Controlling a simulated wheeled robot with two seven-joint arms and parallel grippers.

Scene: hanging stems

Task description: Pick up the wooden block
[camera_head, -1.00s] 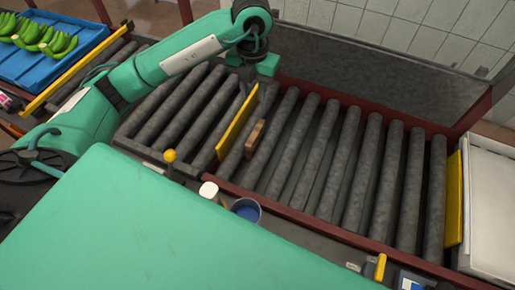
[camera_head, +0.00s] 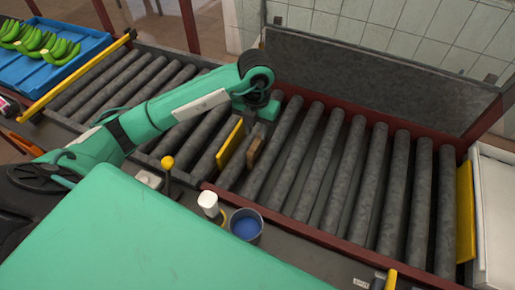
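The wooden block (camera_head: 254,153) is a small brown piece standing on the grey rollers, just right of a yellow divider plate (camera_head: 231,145). My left arm reaches in from the left. Its gripper (camera_head: 260,122) hangs directly over the top end of the block, very close to it. The fingers are small and dark against the rollers, so I cannot tell whether they are open or touching the block. My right gripper is not in view.
The roller conveyor (camera_head: 340,180) right of the block is clear, with dark red side rails and a grey back panel (camera_head: 370,80). In front stand a blue-filled cup (camera_head: 246,225), a white cylinder (camera_head: 208,203) and a yellow-knobbed lever (camera_head: 167,162). Bananas (camera_head: 40,42) lie in a blue tray (camera_head: 85,45).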

